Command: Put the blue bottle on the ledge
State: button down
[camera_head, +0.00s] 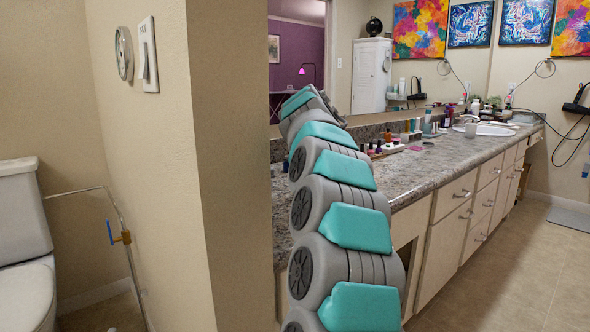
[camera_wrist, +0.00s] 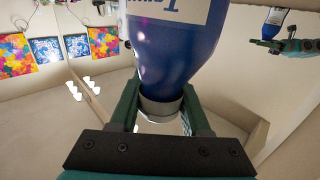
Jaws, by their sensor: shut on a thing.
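The blue bottle (camera_wrist: 178,50), with a white label and a pale neck, fills the upper middle of the wrist view. My gripper (camera_wrist: 160,104) is shut on it near the neck, one dark green finger on each side. The bottle and my gripper do not show in the head view; my arm reaches away beside the wall corner. A low ledge-like strip (camera_head: 385,124) runs along the back of the counter under the mirror; I cannot tell if it is the task's ledge. No contact between the bottle and any surface is visible.
The grey stone counter (camera_head: 440,155) holds several small bottles (camera_head: 377,147) and a white sink (camera_head: 484,130). A beige wall corner (camera_head: 232,160) stands close left of my arm. The mirror (camera_head: 400,60) backs the counter. Open floor (camera_head: 520,260) lies at right.

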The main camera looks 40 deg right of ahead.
notch_tip(320, 180, down, 9)
jog(key=b, duration=0.5)
jog(key=shift+f, duration=0.2)
jog(key=shift+b, duration=0.3)
jog(key=shift+f, duration=0.15)
jog(key=shift+c, duration=1.8)
grip_release()
